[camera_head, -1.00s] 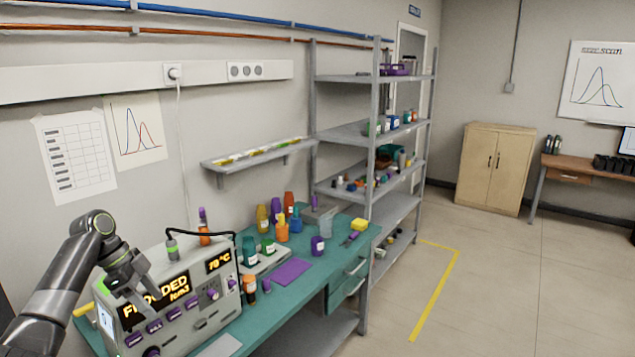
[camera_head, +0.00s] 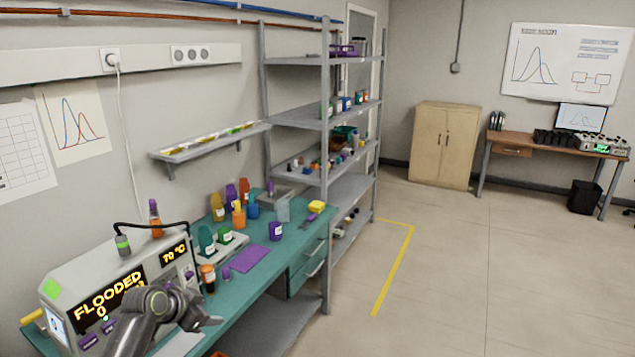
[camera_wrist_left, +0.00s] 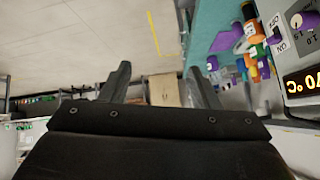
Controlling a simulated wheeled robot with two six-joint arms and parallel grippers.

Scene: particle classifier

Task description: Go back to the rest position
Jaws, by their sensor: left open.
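My left arm comes in at the bottom left of the head view. Its gripper (camera_head: 205,318) is in front of the lower right part of the particle classifier (camera_head: 125,305), whose display reads "FLOODED" and "70 °C". In the left wrist view, the two fingers of the gripper (camera_wrist_left: 162,82) stand well apart with nothing between them. Part of the classifier's panel (camera_wrist_left: 300,45) shows at the right edge there. My right gripper is in neither view.
The teal bench (camera_head: 285,238) holds several coloured bottles, a purple mat (camera_head: 250,258) and a purple-labelled jar (camera_head: 275,230). A grey shelf rack (camera_head: 322,180) stands at its far end. Open floor with a yellow line (camera_head: 395,265) lies to the right.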

